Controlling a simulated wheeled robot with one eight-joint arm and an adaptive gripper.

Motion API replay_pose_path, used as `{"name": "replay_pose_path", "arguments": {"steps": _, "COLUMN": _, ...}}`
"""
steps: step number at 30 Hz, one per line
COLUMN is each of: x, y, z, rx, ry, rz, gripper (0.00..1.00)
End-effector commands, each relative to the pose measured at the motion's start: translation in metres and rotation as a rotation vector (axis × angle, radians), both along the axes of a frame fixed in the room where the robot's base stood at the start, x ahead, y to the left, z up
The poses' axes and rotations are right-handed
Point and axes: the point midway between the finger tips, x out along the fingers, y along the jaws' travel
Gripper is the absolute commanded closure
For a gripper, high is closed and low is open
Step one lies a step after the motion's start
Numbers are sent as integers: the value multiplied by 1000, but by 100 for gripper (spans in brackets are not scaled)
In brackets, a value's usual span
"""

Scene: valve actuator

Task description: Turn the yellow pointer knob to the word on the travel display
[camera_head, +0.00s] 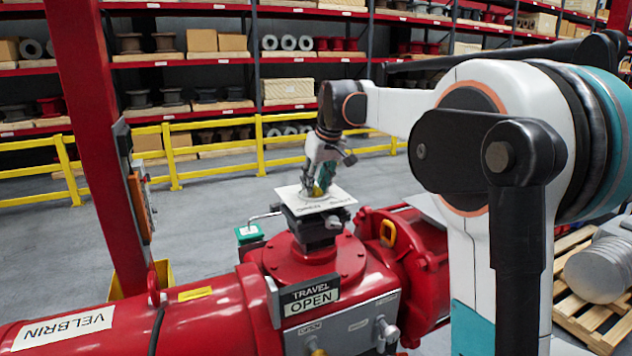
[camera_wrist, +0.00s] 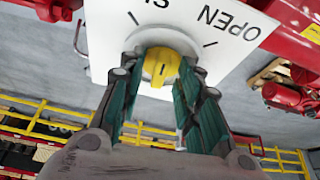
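The travel display (camera_head: 310,297) on the red valve body reads "TRAVEL OPEN". The yellow pointer knob (camera_wrist: 161,68) sits on a round base on a white plate (camera_wrist: 106,38), with a dark line on its face. The plate carries the word OPEN, a second word cut off by the picture edge, and dark tick marks. My gripper (camera_wrist: 162,72) has a green-padded finger on each side of the knob, with no clear gap between them. In the head view, my gripper (camera_head: 320,180) reaches down onto the plate (camera_head: 328,200) and mostly hides the knob.
A red post (camera_head: 85,110) with a control box stands at the left. A small green box (camera_head: 249,233) is beside the plate's stand. Yellow railings (camera_head: 165,155) and shelves are behind. A wooden pallet (camera_head: 590,315) lies at the right. The floor behind the valve is clear.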

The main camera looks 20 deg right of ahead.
Motion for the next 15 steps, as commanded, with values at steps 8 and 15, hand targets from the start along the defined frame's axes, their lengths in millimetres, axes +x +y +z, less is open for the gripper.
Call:
{"name": "replay_pose_path", "arguments": {"steps": 8, "x": 0, "y": 0, "z": 0, "rx": 0, "ry": 0, "rz": 0, "gripper": 100}}
{"name": "replay_pose_path", "arguments": {"steps": 15, "x": 0, "y": 0, "z": 0, "rx": 0, "ry": 1, "rz": -3, "gripper": 100}}
